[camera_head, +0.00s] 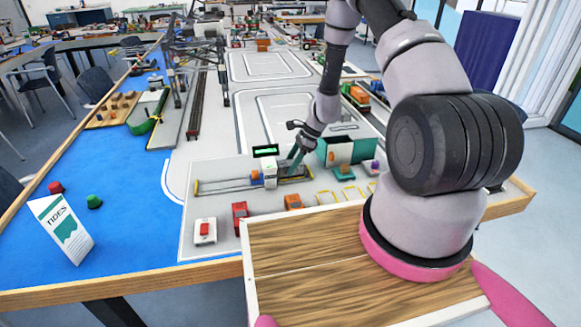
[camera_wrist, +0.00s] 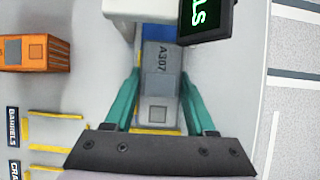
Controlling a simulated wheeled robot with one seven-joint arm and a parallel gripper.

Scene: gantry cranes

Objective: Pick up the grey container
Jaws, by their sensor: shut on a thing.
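The grey container (camera_wrist: 159,62), marked A307, lies between the two teal fingers of my gripper (camera_wrist: 160,85) in the wrist view. The fingers are shut on its two long sides. The container is mostly hidden there behind the fingers and is hard to make out. From these views I cannot tell whether it still touches the surface below.
A white block (camera_head: 270,174) and a green-lit display (camera_head: 266,150) stand close left of my gripper. Red (camera_head: 240,217) and orange (camera_head: 293,202) containers sit nearer the front. Yellow marked slots lie beside them.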

